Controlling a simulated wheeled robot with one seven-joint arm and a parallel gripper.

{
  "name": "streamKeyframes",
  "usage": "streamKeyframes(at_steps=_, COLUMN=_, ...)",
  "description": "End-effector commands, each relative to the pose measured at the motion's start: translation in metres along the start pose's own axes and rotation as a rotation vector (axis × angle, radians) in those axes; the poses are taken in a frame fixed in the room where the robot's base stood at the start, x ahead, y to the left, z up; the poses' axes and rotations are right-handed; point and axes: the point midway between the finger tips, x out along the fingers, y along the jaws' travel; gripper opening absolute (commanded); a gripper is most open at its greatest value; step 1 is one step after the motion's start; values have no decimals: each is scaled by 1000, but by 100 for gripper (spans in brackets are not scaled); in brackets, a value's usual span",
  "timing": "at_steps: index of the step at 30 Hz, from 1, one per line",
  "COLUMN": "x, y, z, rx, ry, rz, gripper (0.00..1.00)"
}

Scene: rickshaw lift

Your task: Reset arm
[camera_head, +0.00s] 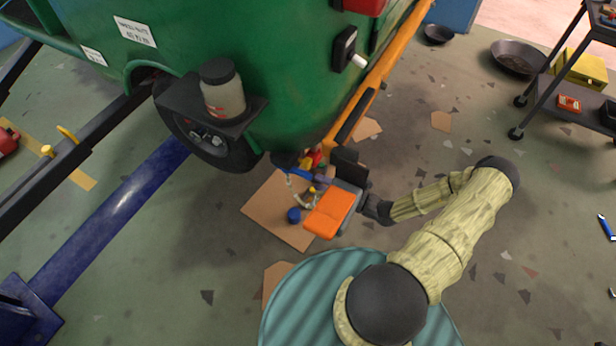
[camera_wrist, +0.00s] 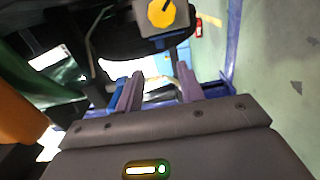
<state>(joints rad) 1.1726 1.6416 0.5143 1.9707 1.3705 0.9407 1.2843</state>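My arm, wrapped in a pale yellow-green sleeve, reaches from the lower right of the head view toward the underside of the green rickshaw (camera_head: 280,60). My gripper (camera_head: 302,180) is low beside the rickshaw's wheel (camera_head: 215,145), above a piece of cardboard (camera_head: 262,205). In the wrist view my gripper (camera_wrist: 157,82) has its two purple fingers apart, with nothing seen held between them. Beyond them are a dark rounded part and a yellow knob-like piece (camera_wrist: 161,13). The fingertips are small and partly hidden in the head view.
A blue lift beam (camera_head: 115,215) runs at the left. A jar (camera_head: 222,90) stands on a black ledge of the rickshaw. A dark cart (camera_head: 548,100) with a yellow box (camera_head: 583,68) and a pan (camera_head: 517,57) are at upper right. Floor at right is mostly clear.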

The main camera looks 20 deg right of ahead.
Motion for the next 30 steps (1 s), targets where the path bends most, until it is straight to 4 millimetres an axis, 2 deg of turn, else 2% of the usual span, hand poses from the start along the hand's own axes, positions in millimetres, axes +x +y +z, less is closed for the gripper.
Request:
streamKeyframes(at_steps=3, x=-13, y=0, z=0, rx=1, ry=-1, rz=1, gripper=38)
streamKeyframes(at_steps=6, x=-18, y=0, z=0, rx=1, ry=-1, rz=0, gripper=38)
streamKeyframes(at_steps=23, x=-18, y=1, z=0, rx=-7, ry=5, rz=-4, gripper=38)
streamKeyframes(at_steps=26, x=-21, y=4, z=-2, rx=-65, ry=40, rz=-33, gripper=38)
streamKeyframes(at_steps=30, x=-34, y=15, z=-7, rx=-262, ry=161, rz=-124, gripper=38)
